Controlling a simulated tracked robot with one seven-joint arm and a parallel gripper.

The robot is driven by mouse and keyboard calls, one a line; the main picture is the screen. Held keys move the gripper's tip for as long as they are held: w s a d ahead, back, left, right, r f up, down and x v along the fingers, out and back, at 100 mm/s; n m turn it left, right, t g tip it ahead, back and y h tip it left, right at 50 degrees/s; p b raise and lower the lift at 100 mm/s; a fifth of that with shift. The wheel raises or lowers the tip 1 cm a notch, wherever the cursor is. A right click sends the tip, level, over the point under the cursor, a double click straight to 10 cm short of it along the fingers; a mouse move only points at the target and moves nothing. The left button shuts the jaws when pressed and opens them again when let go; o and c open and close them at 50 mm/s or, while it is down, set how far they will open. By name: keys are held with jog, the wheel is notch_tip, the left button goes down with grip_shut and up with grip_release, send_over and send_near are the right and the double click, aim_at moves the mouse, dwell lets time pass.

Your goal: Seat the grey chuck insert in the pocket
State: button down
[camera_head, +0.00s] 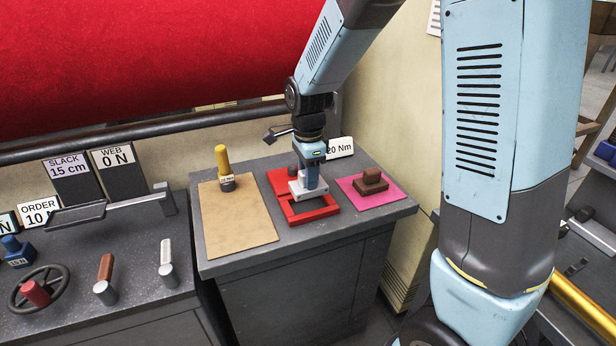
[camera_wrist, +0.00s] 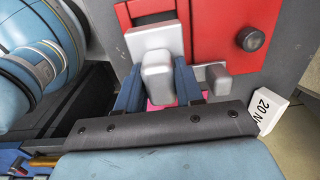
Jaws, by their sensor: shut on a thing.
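The grey chuck insert (camera_wrist: 157,72) is a light grey flat plate with a block-like grip on top. In the wrist view, my gripper (camera_wrist: 159,92) has its two blue fingers on either side of that grip, shut on it. In the head view, my gripper (camera_head: 311,182) points down at the red fixture, with the insert (camera_head: 296,189) under it. The red fixture (camera_head: 315,213) has an open frame in front, which is the pocket. The plate overlaps the frame and hides part of it. I cannot tell how much gap lies between them.
A red panel with a dark knob (camera_wrist: 251,39) lies beside the frame. On the grey bench are a tan board (camera_head: 240,220), a yellow-handled tool (camera_head: 223,165), and a brown block (camera_head: 371,182) on a pink mat (camera_head: 352,198). A "20 Nm" sign (camera_head: 340,148) stands behind.

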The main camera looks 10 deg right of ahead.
jog(key=shift+f, duration=0.25)
dwell(0.3)
jog(key=shift+f, duration=1.35)
jog(key=shift+f, duration=1.45)
dwell(2.1)
jog(key=c, duration=0.6)
grip_release()
jog(key=shift+c, duration=0.2)
notch_tip(320, 180, up, 14)
jog(key=shift+f, duration=0.1)
dwell(0.4)
